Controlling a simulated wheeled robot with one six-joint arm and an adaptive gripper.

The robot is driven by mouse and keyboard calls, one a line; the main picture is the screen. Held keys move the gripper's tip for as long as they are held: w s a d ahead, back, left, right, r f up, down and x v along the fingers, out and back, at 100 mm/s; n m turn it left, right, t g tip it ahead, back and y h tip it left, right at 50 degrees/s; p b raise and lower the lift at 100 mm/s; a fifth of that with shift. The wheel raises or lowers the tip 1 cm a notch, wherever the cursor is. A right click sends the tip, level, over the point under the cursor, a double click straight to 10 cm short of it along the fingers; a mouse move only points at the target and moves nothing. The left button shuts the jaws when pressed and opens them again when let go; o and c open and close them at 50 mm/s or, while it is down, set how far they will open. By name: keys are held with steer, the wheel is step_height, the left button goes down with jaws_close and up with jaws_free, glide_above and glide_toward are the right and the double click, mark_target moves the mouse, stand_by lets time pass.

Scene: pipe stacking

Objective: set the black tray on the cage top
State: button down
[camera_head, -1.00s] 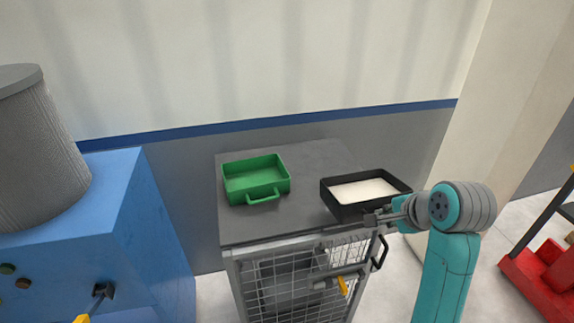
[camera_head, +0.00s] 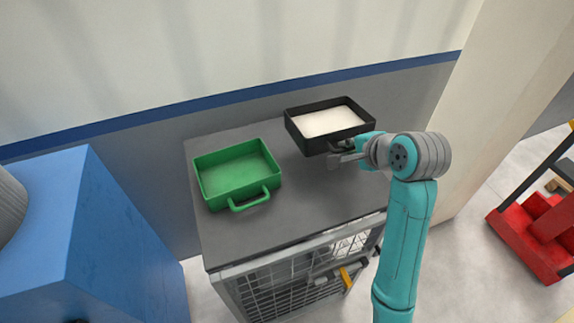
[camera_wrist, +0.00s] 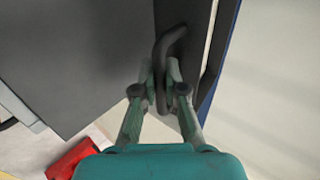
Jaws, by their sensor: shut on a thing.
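The black tray (camera_head: 318,146) holds a white fill and looks level over the back right of the grey cage top (camera_head: 310,205). I cannot tell whether its underside touches the top. My gripper (camera_head: 338,158) is shut on the tray's handle on its near side. In the wrist view my gripper's fingers (camera_wrist: 160,78) close around the dark curved handle (camera_wrist: 168,42). The fingers hide part of the handle.
A green tray (camera_head: 236,178) sits on the cage top to the left, its handle facing front. A blue cabinet (camera_head: 120,230) stands at left. The wall (camera_head: 230,45) is close behind. The front of the cage top is clear. A red object (camera_head: 540,240) is at right.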

mark_target(340, 185)
steer(key=shift+a, duration=0.1)
steer(key=shift+s+f+t, duration=0.1)
steer(key=shift+f+t, duration=0.15)
steer(key=shift+t, duration=0.05)
step_height(340, 185, down, 9)
steer(key=shift+f, duration=0.15)
steer(key=c, duration=1.2)
jaws_free()
steer(key=shift+c, duration=0.2)
steer(key=v, duration=1.2)
steer(key=shift+d, duration=0.25)
steer(key=shift+s+f, duration=0.1)
steer(key=shift+f, duration=0.15)
